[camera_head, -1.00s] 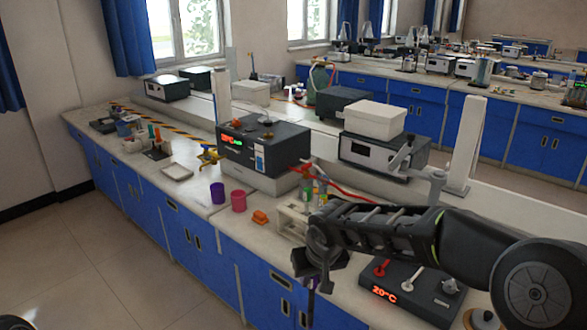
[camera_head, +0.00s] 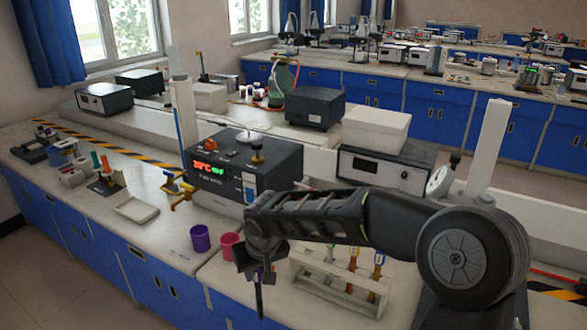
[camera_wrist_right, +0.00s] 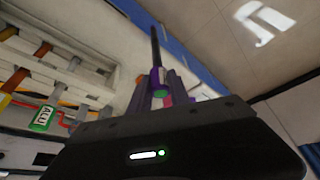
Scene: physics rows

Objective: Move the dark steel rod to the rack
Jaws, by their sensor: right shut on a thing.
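The dark steel rod (camera_head: 261,302) hangs down, nearly upright, from my right gripper (camera_head: 258,270), which is shut on it. In the right wrist view the thin dark rod (camera_wrist_right: 154,45) sticks out from between the purple-tipped fingers (camera_wrist_right: 163,88). Its gripped part is hidden. The pale rack (camera_head: 308,279) stands on the bench to the right of the gripper in the head view, with several coloured tubes in it. It also shows at the left of the right wrist view (camera_wrist_right: 66,68), beside the gripper and apart from the rod. My left gripper is not in view.
A purple cup (camera_head: 200,238) and a pink cup (camera_head: 229,247) stand left of the gripper. A dark heater box (camera_head: 222,177) stands behind them. A shallow white tray (camera_head: 136,210) lies further left. My right arm hides part of the bench behind the rack.

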